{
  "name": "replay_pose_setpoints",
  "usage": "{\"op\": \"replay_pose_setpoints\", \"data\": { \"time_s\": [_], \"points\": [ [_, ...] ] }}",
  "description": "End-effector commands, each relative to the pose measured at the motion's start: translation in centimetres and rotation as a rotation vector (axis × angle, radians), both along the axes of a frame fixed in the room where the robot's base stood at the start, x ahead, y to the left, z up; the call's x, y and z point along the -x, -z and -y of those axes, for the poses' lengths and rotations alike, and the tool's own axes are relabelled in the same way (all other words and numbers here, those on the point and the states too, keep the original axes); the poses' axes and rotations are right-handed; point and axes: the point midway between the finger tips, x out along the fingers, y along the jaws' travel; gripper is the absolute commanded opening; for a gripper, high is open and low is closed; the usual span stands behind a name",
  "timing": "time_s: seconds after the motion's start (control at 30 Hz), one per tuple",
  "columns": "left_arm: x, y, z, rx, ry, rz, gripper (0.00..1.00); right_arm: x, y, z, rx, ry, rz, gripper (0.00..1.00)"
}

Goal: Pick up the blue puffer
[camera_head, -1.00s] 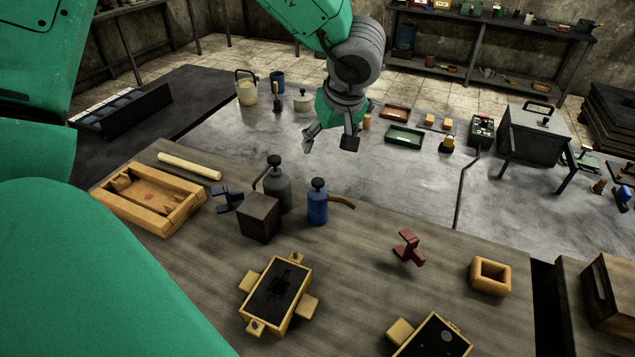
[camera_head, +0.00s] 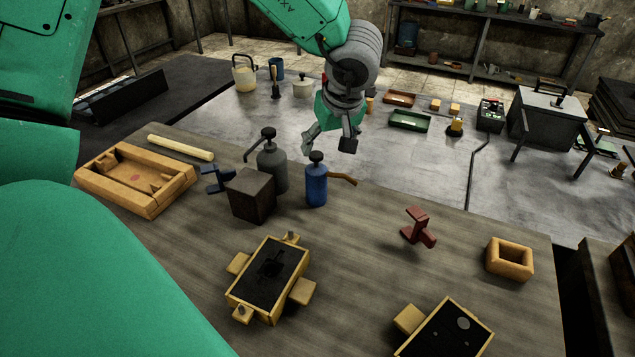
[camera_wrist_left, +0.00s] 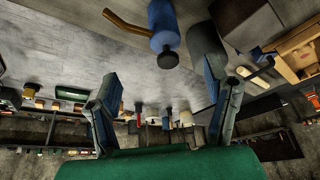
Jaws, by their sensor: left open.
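The blue puffer (camera_head: 316,184) stands upright on the wooden table, with a dark knob on top and a brown spout pointing right. In the left wrist view the blue puffer (camera_wrist_left: 163,26) shows upside down at the top, beyond the fingers. My left gripper (camera_head: 332,143) is open and empty, above and slightly right of the puffer in the head view, apart from it. In the left wrist view its two fingers (camera_wrist_left: 165,105) are spread wide. My right gripper is not in view.
A grey sprayer (camera_head: 272,165) and a dark block (camera_head: 251,195) stand close left of the puffer. A blue clamp-like piece (camera_head: 217,179) lies further left. A red piece (camera_head: 418,228), a wooden frame (camera_head: 510,259) and a moulding box (camera_head: 268,278) are on the table.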

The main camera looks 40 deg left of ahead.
Motion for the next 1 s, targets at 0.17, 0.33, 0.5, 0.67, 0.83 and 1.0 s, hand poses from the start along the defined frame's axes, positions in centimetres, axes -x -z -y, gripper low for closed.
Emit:
{"op": "replay_pose_setpoints", "data": {
  "time_s": [0.17,0.33,0.5,0.67,0.83,1.0],
  "points": [
    [-0.4,2.4,-0.9,-0.001,0.0,-0.003,0.7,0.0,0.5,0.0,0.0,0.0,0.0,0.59],
    [-1.0,5.6,-2.2,0.0,-0.001,-0.003,0.7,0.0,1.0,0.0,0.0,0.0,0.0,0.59],
    [-1.4,7.6,-2.9,0.001,0.0,-0.002,0.7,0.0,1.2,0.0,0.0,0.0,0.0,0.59],
    [-1.5,8.2,-3.2,0.0,-0.001,0.0,0.7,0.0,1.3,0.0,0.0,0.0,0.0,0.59],
    [-1.5,9.8,-4.1,-0.001,-0.001,-0.002,0.7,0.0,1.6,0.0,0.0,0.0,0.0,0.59],
    [-1.9,12.2,-5.2,0.0,-0.001,-0.002,0.7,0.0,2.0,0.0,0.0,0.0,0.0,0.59]
  ]
}}
